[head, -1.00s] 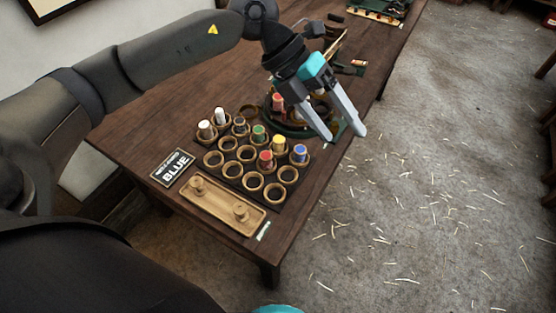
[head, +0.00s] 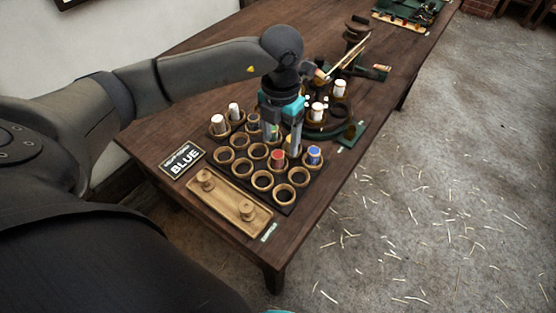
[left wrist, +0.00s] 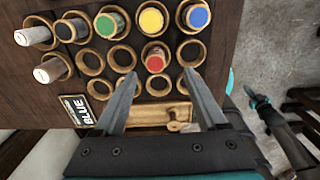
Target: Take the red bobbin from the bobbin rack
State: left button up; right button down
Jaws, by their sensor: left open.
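The red bobbin (head: 278,160) stands in a ring of the bobbin rack (head: 284,202), toward the rack's right side. It also shows from above in the left wrist view (left wrist: 155,62). A blue bobbin (head: 314,154) is to its right and a yellow bobbin (left wrist: 152,20) is just behind it. My left gripper (head: 282,143) points down over the rack, open and empty. In the left wrist view its fingertips (left wrist: 160,75) lie to either side of the red bobbin, a little short of it. Touching is not visible. A dark limb with teal (left wrist: 262,103) may be my right arm; its jaws are unclear.
White bobbins (head: 218,124) and a green bobbin (left wrist: 108,23) fill other rings; several rings are empty. A sign reading BLUE (head: 182,162) and a wooden tray with two pegs (head: 225,203) lie in front. A round stand with bobbins (head: 330,130) is close behind.

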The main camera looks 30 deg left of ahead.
aim_at(278, 154)
pick_arm(q)
jog(key=f, duration=0.4)
jog(key=f+b, duration=0.1)
jog(key=f, duration=0.1)
jog(key=shift+a+f, duration=0.25)
jog(key=shift+a, duration=0.1)
jog(key=shift+w, duration=0.1)
grip_shut()
